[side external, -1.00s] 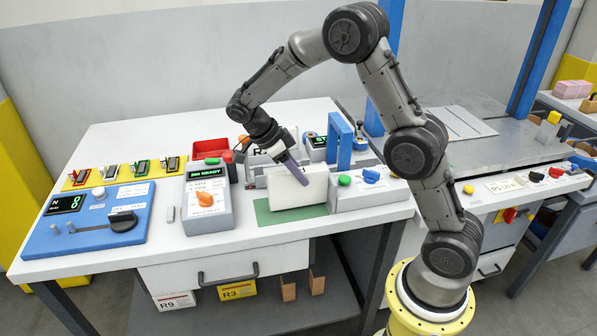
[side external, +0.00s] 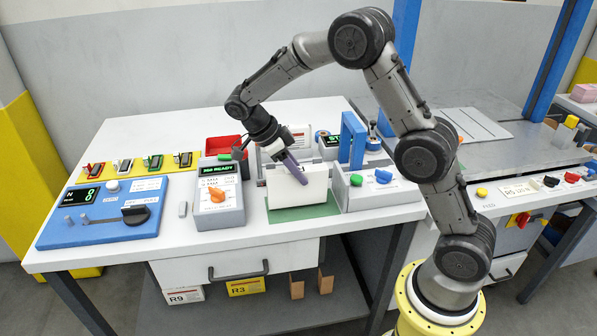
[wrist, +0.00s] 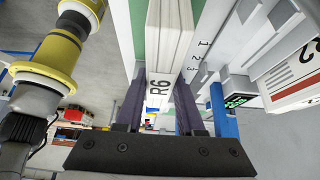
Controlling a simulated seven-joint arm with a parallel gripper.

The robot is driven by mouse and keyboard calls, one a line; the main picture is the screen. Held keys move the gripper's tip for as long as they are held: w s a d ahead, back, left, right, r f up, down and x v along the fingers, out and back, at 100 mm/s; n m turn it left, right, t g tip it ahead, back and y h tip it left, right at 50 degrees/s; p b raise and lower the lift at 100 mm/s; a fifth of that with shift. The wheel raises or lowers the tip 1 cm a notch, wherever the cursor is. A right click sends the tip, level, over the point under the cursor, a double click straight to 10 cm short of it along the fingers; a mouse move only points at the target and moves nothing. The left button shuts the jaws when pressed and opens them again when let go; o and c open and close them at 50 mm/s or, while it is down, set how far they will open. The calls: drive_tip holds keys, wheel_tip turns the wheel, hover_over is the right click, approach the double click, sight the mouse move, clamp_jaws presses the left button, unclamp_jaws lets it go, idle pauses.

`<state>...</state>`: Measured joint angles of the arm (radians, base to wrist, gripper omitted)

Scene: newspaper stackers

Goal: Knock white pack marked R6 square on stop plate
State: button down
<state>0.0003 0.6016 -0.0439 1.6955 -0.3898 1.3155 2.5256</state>
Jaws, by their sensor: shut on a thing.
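The white pack marked R6 (side external: 305,186) stands upright on edge over a green mat (side external: 303,213). In the wrist view the pack (wrist: 172,45) runs between my two purple fingers, with its R6 end facing the camera. A pale strip numbered 1, 2, 3 (wrist: 204,45) runs beside the pack in the wrist view. I cannot tell for sure which surface is the stop plate. The pack's far face is hidden.
A grey scale-like unit reading READY (side external: 217,200) stands left of the pack. A grey box with green and blue knobs (side external: 375,190) and a blue arch (side external: 352,140) stand close on the right. A red tray (side external: 223,145) lies behind. Bare white table is free in front.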

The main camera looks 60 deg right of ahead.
drive_tip(key=shift+r, duration=2.95)
drive_tip(key=shift+r, duration=0.1)
